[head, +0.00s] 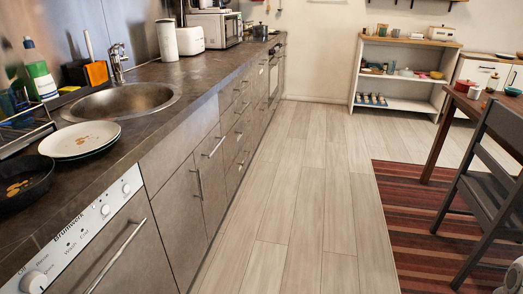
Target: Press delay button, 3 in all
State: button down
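The dishwasher (120,262), marked "Brunwerk", stands under the counter at the lower left. Its white control panel (75,250) faces the aisle and bears small printed words, such as "Off", "Wash" and "End". Two round white controls (105,210) sit toward the panel's far end. A larger white knob (33,282) is at its near end. Which control is the delay button is too small to tell. A bar handle (118,258) runs below the panel. My gripper is not in view.
The counter carries stacked plates (80,140), a dark pan (20,188) and a sink (122,101). The wooden floor (295,190) in front of the cabinets is clear. A dark chair (480,195) and striped rug (415,230) are at right.

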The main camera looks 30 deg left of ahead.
aim_at(105, 210)
jog(key=z, duration=0.1)
jog(key=k, duration=1.75)
jog(key=u, duration=1.5)
jog(key=i, duration=1)
jog(key=u, duration=0.05)
